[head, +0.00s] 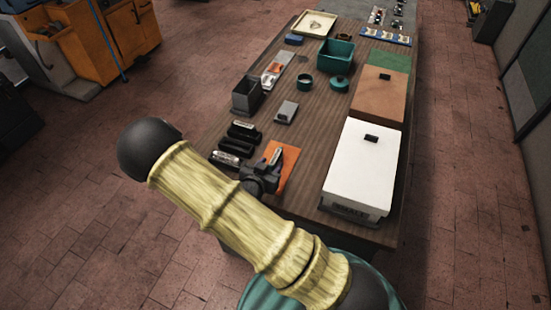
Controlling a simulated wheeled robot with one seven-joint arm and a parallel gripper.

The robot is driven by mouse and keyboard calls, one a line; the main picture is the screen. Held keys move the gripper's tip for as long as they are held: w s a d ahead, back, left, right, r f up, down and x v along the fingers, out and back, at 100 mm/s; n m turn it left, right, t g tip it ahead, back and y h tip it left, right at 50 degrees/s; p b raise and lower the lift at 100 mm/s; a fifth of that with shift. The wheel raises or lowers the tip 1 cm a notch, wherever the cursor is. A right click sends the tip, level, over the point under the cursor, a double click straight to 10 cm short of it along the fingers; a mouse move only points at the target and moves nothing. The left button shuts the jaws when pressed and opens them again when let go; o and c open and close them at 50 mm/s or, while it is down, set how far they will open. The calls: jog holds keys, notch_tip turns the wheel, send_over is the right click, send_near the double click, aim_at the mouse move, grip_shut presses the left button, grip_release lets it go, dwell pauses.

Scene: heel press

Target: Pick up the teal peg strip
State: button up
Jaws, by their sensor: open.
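I cannot make out a teal peg strip for certain. The teal things that show on the table are an open bin (336,54), a small round pot (305,82) and a low lidded piece (339,83), all toward the far half. A dark grey jawed shape, which looks like my gripper (262,174), shows just beyond my arm, over the left of an orange mat (287,172). Its fingertips are too small to read clearly, and I see nothing held between them. My arm hides part of it and the near left table edge.
A white box (362,168) and a brown box (378,94) line the table's right side. Several black pieces (240,137), a grey bin (246,96) and a small grey box (286,112) stand on the left. A shallow tray (314,24) is at the far end. Bare wood (318,118) runs between.

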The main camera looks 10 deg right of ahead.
aim_at(275, 158)
jog(key=shift+w+d+f, duration=0.25)
jog(key=shift+w+d, duration=0.05)
jog(key=shift+w, duration=0.2)
jog(key=shift+w+d+p, duration=0.2)
jog(key=shift+w+p, duration=0.1)
jog(key=shift+p, duration=0.05)
jog(key=p+x, duration=0.2)
jog(key=x, duration=0.2)
jog(key=shift+w+f, duration=0.15)
jog(key=shift+w, duration=0.1)
grip_shut()
